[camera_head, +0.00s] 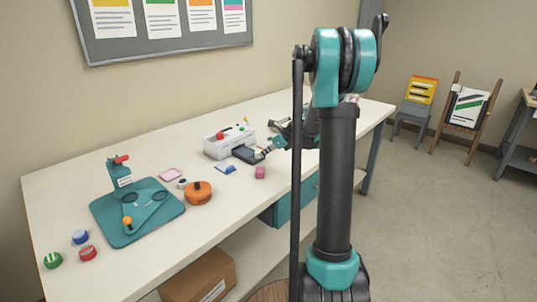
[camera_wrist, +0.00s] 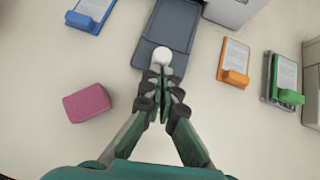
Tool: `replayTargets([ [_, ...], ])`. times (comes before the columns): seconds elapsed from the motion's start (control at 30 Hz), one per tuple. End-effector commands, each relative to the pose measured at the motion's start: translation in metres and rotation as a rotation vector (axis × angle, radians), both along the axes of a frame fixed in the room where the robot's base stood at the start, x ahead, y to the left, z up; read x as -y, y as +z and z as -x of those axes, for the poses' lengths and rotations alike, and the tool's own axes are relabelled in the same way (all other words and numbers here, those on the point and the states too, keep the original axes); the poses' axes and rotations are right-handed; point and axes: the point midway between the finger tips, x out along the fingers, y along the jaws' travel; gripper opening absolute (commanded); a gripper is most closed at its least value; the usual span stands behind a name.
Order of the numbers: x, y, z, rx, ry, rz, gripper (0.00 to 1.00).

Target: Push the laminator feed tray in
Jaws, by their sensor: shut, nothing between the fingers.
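The laminator (camera_head: 226,142) is a white box with a red knob on top, standing on the long white table; a corner of it (camera_wrist: 232,8) shows at the top of the wrist view. Its dark grey feed tray (camera_head: 246,155) sticks out from the side facing my gripper. In the wrist view the tray (camera_wrist: 168,28) runs up from the centre, with a round white knob (camera_wrist: 162,56) at its near end. My gripper (camera_head: 265,150) is shut and empty, its fingertips (camera_wrist: 163,72) right at the knob. I cannot tell whether they touch it.
A pink block (camera_wrist: 87,103) and a blue clip holder (camera_wrist: 91,12) lie left of the tray; orange (camera_wrist: 234,60) and green (camera_wrist: 284,80) holders lie to its right. A teal press (camera_head: 137,210) and an orange round container (camera_head: 198,193) stand further left on the table (camera_head: 160,262).

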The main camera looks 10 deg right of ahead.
Motion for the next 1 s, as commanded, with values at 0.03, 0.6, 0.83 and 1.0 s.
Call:
replayTargets([
  [0.03, 0.0, 0.0, 0.0, 0.0, 0.0, 0.0, 0.0],
  [0.6, -0.035, 0.0, -0.047, -0.001, 0.004, -0.001, 0.0],
  [0.83, -0.043, 0.0, -0.06, 0.001, -0.001, 0.0, 0.0],
  [1.0, -0.043, 0.0, -0.06, 0.001, 0.0, -0.001, 0.0],
])
